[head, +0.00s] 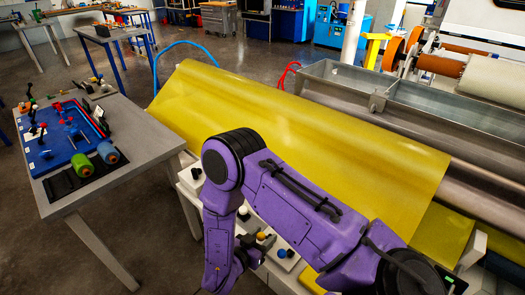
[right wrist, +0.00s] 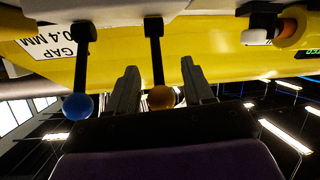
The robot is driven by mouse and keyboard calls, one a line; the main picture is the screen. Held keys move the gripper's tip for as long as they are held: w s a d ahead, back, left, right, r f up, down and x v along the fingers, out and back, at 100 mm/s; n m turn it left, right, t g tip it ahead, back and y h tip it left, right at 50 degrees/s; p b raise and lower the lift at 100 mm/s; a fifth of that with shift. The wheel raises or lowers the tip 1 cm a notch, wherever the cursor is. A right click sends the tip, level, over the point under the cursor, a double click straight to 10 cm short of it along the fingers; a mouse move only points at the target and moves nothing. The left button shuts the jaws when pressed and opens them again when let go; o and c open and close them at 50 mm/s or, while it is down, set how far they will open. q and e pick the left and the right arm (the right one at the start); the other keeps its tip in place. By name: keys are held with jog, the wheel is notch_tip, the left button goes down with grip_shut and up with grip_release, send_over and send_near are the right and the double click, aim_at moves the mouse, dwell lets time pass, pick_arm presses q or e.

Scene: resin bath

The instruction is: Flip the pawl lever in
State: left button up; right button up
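A lever with a dark stem and an orange-yellow ball knob (right wrist: 161,97) hangs between the two fingers of my right gripper (right wrist: 160,68) in the right wrist view. The fingers are spread, with a visible gap on both sides of the ball and stem. A second lever with a blue ball knob (right wrist: 78,106) is just left of the fingers. No label names the pawl lever. In the head view my right gripper (head: 258,246) is small, low at the machine's near edge, by the yellow knob (head: 262,236). My left gripper is not in view.
A yellow sheet (head: 310,130) slopes above the levers, beside a metal trough (head: 400,100). A "0.4 MM GAP" label (right wrist: 70,40) and a white knob with an orange part (right wrist: 257,37) are near the levers. A grey table (head: 135,165) with a blue board stands at left.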

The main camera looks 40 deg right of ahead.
jog(key=b+v, duration=0.2)
jog(key=v, duration=0.8)
jog(key=shift+a, duration=0.2)
jog(key=shift+s+r, duration=0.1)
